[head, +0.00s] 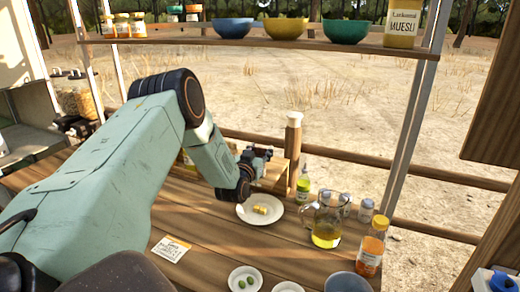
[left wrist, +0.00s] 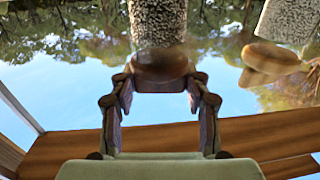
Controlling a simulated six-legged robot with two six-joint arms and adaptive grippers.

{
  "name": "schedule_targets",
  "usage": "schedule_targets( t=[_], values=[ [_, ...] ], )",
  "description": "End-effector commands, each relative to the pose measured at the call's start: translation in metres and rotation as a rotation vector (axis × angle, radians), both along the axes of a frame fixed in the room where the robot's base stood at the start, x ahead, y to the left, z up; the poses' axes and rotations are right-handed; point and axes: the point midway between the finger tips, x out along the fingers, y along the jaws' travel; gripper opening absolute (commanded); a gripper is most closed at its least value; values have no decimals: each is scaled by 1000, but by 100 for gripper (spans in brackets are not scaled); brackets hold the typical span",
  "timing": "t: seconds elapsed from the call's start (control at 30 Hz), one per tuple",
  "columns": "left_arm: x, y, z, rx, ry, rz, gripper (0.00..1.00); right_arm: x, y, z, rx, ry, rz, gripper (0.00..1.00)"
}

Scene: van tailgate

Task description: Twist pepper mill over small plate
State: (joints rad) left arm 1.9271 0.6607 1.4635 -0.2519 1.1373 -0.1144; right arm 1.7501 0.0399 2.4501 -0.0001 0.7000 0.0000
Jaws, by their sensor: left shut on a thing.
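My left gripper (head: 260,155) is above and just behind the small white plate (head: 247,220), which holds a few yellow pieces. In the left wrist view the fingers (left wrist: 161,76) are shut on the rounded brown wooden end of what appears to be the pepper mill (left wrist: 160,62). A speckled body (left wrist: 158,20) shows directly beyond that end. In the head view I cannot make out the held thing clearly at the dark gripper. My right gripper is not in view.
A tall wooden cylinder (head: 293,145) stands behind. A label card (head: 170,248) lies at left. Bowls sit on the shelf (head: 190,38) above.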

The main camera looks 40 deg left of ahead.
Motion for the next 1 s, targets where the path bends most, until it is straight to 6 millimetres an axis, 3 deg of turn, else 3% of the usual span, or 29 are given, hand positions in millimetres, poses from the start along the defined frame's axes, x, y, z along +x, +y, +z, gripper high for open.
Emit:
schedule_targets(
  t=[0.43, 1.0],
  values=[
    [0, 1, 1, 0, -4, -218, 16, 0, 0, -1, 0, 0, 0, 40],
    [1, 1, 1, 1, -4, -262, 16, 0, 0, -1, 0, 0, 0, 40]
  ],
)
